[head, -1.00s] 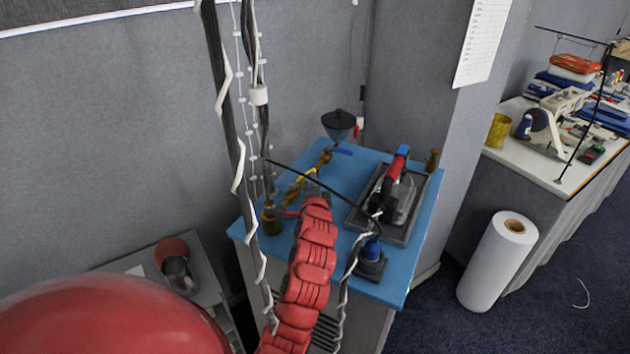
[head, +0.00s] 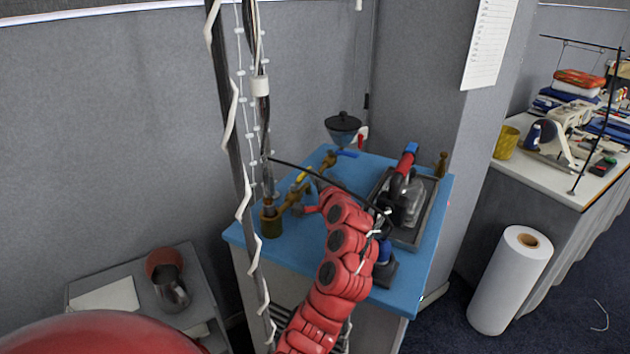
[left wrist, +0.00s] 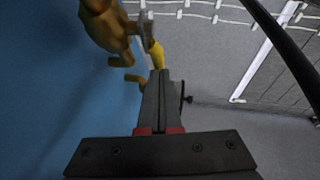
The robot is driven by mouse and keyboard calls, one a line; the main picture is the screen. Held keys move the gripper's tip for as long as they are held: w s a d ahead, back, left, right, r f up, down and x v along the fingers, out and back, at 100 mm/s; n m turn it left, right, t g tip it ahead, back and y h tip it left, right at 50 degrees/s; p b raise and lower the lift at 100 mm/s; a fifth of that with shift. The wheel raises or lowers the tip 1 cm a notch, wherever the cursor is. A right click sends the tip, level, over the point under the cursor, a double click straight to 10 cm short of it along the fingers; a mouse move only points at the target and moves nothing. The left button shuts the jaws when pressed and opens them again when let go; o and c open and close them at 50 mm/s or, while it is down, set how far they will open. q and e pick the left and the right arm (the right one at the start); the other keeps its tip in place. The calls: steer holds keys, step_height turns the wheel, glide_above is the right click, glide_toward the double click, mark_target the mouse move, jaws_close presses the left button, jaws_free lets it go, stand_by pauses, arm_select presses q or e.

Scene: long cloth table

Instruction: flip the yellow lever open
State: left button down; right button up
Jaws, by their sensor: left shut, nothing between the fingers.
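The yellow lever (head: 303,174) sits on a brass pipe fitting (head: 292,197) at the back left of the blue worktop. In the left wrist view the yellow lever (left wrist: 157,53) shows just beyond the fingertips, beside the brass body (left wrist: 105,27). My left gripper (left wrist: 160,76) is shut and empty, with its tips close to the lever's lower end; I cannot tell whether they touch. In the head view my red left arm reaches up over the worktop and hides most of the gripper. My right gripper is not in view.
A dark funnel cup (head: 343,127) stands behind near a blue lever (head: 346,154). Hanging cables and a thin dark rod cross near the fitting. A paper roll (head: 511,280) stands right.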

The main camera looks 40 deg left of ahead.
arm_select(q)
steer(key=b+v, duration=0.2)
steer(key=v, duration=0.9)
steer(key=shift+d+f+b, duration=0.1)
steer(key=shift+d+b, duration=0.15)
steer(key=shift+b, duration=0.15)
steer(key=f+v, duration=0.1)
steer(key=v, duration=0.5)
steer(key=shift+s+r+p, duration=0.15)
steer(key=shift+r+p, duration=0.3)
steer(key=shift+r, duration=0.1)
